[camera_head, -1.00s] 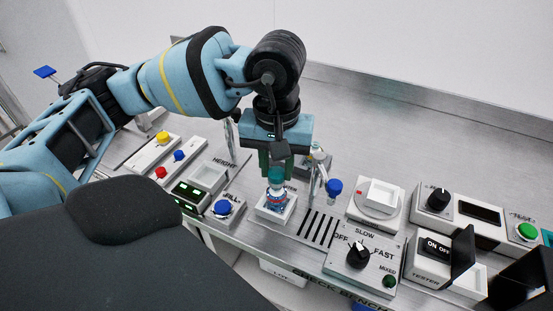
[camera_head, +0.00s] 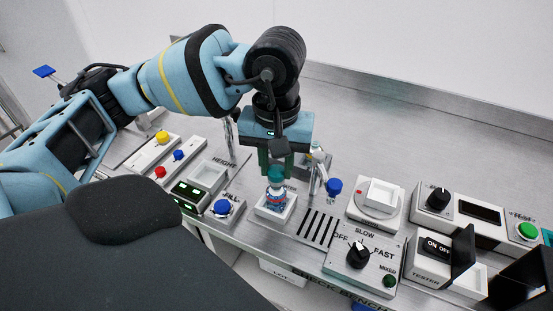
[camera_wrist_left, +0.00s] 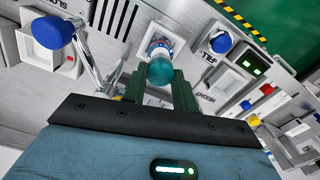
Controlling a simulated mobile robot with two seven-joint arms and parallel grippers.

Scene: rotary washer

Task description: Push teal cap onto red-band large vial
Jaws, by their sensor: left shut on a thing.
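The teal cap (camera_head: 275,174) sits at the top of the large vial (camera_head: 275,196), which stands upright in a square white holder (camera_head: 270,212). The vial's label shows red and blue. My left gripper (camera_head: 274,170) points down from above and is shut on the teal cap. In the left wrist view the cap (camera_wrist_left: 159,71) is between the two green fingers, with the vial (camera_wrist_left: 159,46) right behind it. Whether the cap is fully seated on the vial cannot be told. My right gripper is not in view.
A tap with a blue knob (camera_head: 333,187) stands just right of the vial. A blue button (camera_head: 222,207) is on the left, and the speed dial box (camera_head: 359,254) is at the front right. Open steel bench lies behind.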

